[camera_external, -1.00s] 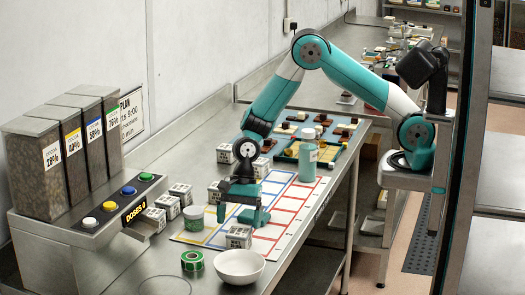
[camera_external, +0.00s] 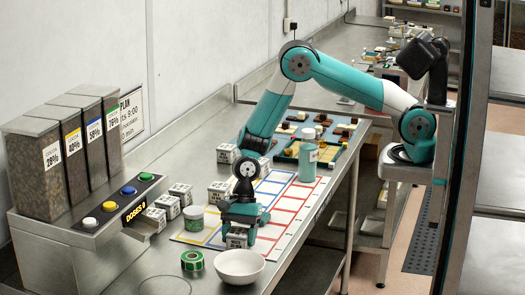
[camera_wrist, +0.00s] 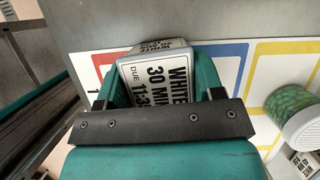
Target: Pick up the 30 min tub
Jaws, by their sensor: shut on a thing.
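The 30 min tub (camera_external: 237,241) is a small white box-like tub with black print, low over the front end of the mat. In the wrist view its label (camera_wrist: 158,72) reads "WHITE 30 MIN" and a partly covered due time. My gripper (camera_external: 240,230) points down over it with teal fingers on both sides. In the wrist view the jaws (camera_wrist: 160,88) are shut on the tub, and the dark bar hides its lower part. I cannot tell whether its base touches the mat.
Several similar white tubs (camera_external: 180,192) stand behind left. The mat (camera_external: 283,218) with coloured outlines is mostly clear to the right.

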